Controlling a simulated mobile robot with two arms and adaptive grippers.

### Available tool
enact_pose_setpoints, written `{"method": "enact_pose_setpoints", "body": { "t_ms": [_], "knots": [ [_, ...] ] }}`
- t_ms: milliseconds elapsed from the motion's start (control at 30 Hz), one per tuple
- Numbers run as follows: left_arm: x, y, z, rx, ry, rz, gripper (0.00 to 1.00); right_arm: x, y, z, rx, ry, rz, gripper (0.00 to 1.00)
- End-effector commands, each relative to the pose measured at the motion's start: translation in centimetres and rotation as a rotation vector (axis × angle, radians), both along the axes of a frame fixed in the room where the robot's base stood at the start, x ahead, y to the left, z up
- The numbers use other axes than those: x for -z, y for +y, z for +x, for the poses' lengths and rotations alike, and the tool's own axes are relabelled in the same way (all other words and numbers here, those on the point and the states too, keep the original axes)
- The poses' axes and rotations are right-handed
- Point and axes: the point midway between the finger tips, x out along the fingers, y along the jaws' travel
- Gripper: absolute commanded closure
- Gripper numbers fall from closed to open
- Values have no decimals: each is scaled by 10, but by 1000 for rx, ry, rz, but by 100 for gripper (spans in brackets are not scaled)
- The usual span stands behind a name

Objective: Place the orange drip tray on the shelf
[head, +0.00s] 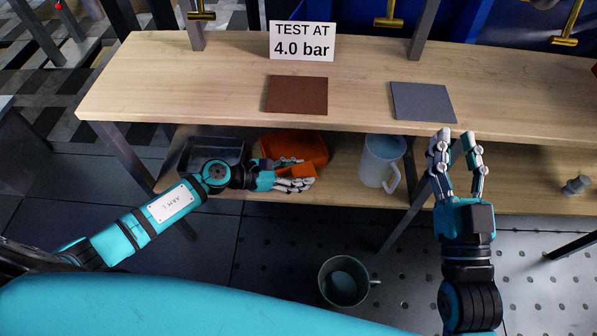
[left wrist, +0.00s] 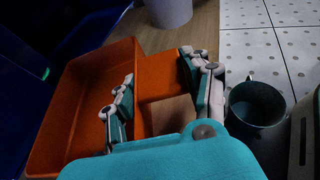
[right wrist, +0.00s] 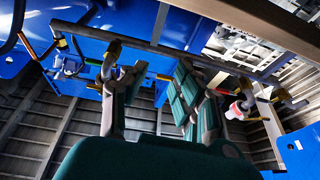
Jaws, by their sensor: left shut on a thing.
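The orange drip tray (head: 298,147) is at the lower wooden shelf (head: 345,190), under the worktop, between a dark grey tray and a pale jug. I cannot tell whether its base rests fully on the board. My left gripper (head: 294,178) is shut on the tray's front tab, at the shelf's front edge. In the left wrist view, the tray (left wrist: 75,110) shows empty, with its tab (left wrist: 162,82) between my fingers. The worktop hides the tray's back in the head view. My right gripper (head: 456,138) is open and empty, raised before the worktop's front edge.
The dark grey tray (head: 215,152) is left of the orange one; the pale jug (head: 381,160) is to its right. A grey-green mug (head: 343,281) stands on the floor. The worktop (head: 200,85) holds a brown mat (head: 297,95), a grey mat (head: 423,102) and a sign (head: 302,41).

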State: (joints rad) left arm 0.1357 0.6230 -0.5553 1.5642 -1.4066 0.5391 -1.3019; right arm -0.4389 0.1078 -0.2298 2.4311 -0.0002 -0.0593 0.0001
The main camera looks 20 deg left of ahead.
Motion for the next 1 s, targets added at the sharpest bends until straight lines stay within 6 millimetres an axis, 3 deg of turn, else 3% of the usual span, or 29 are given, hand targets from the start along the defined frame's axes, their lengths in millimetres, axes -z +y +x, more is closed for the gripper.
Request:
{"method": "enact_pose_setpoints", "body": {
  "t_ms": [100, 133, 300, 633, 700, 1000],
  "knots": [
    [0, 0, 1, -1, -2, 0, 100, -3, 0, -1, -1, -20, 6, 71],
    [1, 0, 0, 0, 0, 0, 48, -4, 0, -1, -1, -23, 7, 71],
    [1, 0, 0, 0, 0, 0, 28, -4, 0, -1, -1, -21, 6, 71],
    [-1, 0, 0, 0, 0, 0, 28, -3, 1, 0, -1, -10, 3, 71],
    [-3, 0, 0, 0, 0, 0, 28, 6, 0, 2, 1, 42, -10, 71],
    [-27, 51, -35, 0, 3, 4, 28, 36, -3, 7, 12, 213, -56, 71]
  ]
}}
